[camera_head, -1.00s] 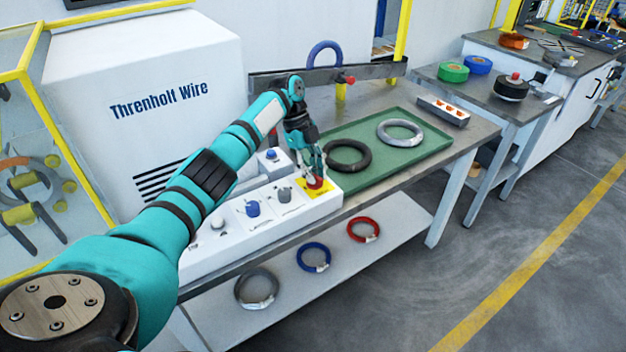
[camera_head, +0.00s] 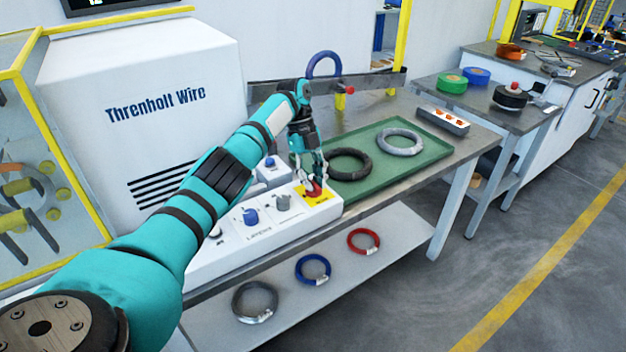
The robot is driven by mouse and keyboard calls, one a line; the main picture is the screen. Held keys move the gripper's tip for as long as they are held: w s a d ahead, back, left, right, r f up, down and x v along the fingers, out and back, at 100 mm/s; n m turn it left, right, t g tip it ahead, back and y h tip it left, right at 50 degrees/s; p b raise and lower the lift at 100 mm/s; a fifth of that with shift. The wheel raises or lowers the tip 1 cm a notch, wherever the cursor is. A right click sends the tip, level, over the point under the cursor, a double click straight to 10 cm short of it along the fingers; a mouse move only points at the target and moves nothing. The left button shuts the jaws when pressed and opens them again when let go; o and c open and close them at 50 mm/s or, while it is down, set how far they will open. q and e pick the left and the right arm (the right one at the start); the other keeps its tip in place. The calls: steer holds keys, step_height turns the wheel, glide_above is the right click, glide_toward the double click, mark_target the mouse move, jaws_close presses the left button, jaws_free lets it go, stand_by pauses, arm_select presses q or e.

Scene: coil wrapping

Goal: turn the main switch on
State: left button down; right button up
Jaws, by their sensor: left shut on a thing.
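The main switch (camera_head: 313,190) is a red knob on a yellow plate at the right end of the white control panel (camera_head: 290,232). My left gripper (camera_head: 311,180) points down over it and is shut on the red knob. The fingers hide part of the knob. The knob looks turned, with its red handle lying aslant on the plate. A blue knob (camera_head: 251,216) and a grey knob (camera_head: 283,202) sit to the left on the same panel. My right gripper is not in view.
A green tray (camera_head: 425,161) with a black coil (camera_head: 350,163) and a grey coil (camera_head: 399,142) lies right of the panel. A power strip (camera_head: 443,120) lies behind it. Several coils rest on the lower shelf (camera_head: 390,252). The white machine (camera_head: 140,90) stands behind my left arm.

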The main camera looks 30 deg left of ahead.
mark_target(313, 182)
arm_select(q)
steer(key=c, duration=1.3)
jaws_free()
steer(key=shift+f, duration=0.15)
steer(key=shift+c, duration=0.2)
step_height(313, 182, up, 10)
